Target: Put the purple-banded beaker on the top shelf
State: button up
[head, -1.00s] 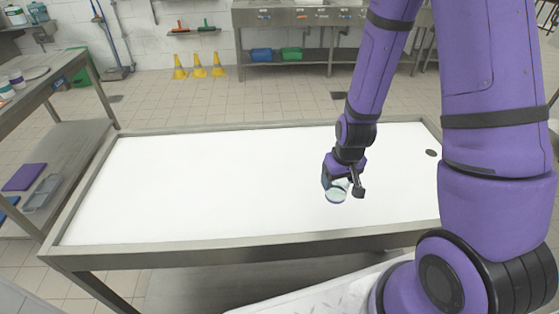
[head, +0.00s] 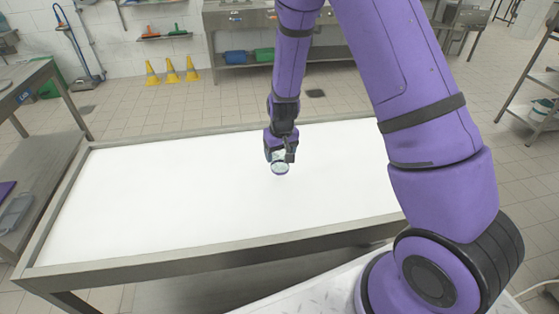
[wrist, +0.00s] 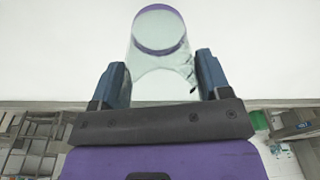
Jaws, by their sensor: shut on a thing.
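My gripper (head: 281,156) is shut on a clear beaker with a purple band at its rim. The beaker (head: 280,168) is held over the white-topped table in the head view. In the wrist view the beaker (wrist: 159,50) sits between the two blue fingers of my gripper (wrist: 161,78), its purple-ringed end pointing away from the palm. Whether it touches the table is hard to tell. A shelf unit (head: 515,112) stands at the right edge of the head view, partly cut off; its top is out of frame or unclear.
The white table (head: 130,195) has a raised metal rim and is otherwise bare. A metal side table (head: 30,85) stands at the left. Yellow cones (head: 172,70) and a sink bench (head: 230,25) are at the back wall. Tiled floor (head: 450,110) is clear between table and shelf unit.

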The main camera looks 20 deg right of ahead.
aim_at(280, 161)
jog(key=shift+f, duration=1.75)
jog(key=shift+f, duration=0.2)
jog(key=o, duration=0.9)
jog(key=shift+r, duration=0.1)
jog(key=r, duration=0.4)
jog(key=s+r, duration=0.1)
jog(key=r, duration=0.7)
jog(key=shift+s+r, duration=0.1)
jog(key=shift+s, duration=0.05)
